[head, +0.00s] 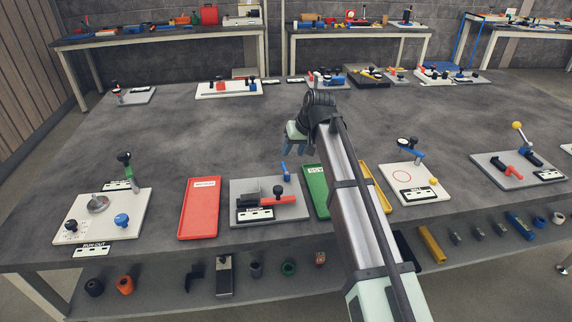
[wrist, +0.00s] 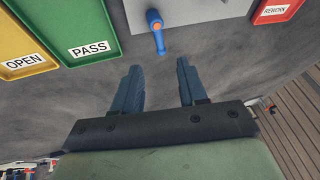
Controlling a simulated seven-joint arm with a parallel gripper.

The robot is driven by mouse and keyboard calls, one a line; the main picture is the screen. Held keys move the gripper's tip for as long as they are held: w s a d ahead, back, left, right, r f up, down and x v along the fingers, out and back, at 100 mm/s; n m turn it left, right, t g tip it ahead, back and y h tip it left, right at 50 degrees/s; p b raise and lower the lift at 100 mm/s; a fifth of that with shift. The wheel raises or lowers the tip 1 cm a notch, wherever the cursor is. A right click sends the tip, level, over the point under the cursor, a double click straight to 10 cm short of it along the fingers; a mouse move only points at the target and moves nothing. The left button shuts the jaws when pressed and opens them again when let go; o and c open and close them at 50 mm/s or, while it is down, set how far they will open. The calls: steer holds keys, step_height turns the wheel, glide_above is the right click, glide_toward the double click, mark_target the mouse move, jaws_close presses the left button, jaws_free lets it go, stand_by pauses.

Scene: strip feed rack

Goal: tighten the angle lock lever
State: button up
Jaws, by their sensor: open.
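A grey fixture plate (head: 290,212) stands in the middle of the table and carries a red bar, a black block and a label. A small blue lever (head: 285,172) rises at its back edge; I take it for the angle lock lever. In the wrist view the blue lever (wrist: 158,42) has an orange centre at its pivot and points toward my gripper, beside the plate edge (wrist: 195,12). My gripper (head: 295,150) is open and empty, behind and above the lever. In the wrist view the lever lies beyond the fingertips (wrist: 161,70), roughly in line with the gap, not touched.
A red tray (head: 200,208) lies left of the plate, and a green tray (head: 315,190) and a yellow tray (head: 376,187) lie to the right. My arm covers part of the right side. A white dial board (head: 104,217) stands at far left. The table behind the plate is mostly clear.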

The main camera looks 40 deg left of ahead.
mark_target(285, 166)
steer(key=x, duration=0.9)
jaws_close()
stand_by(0.4)
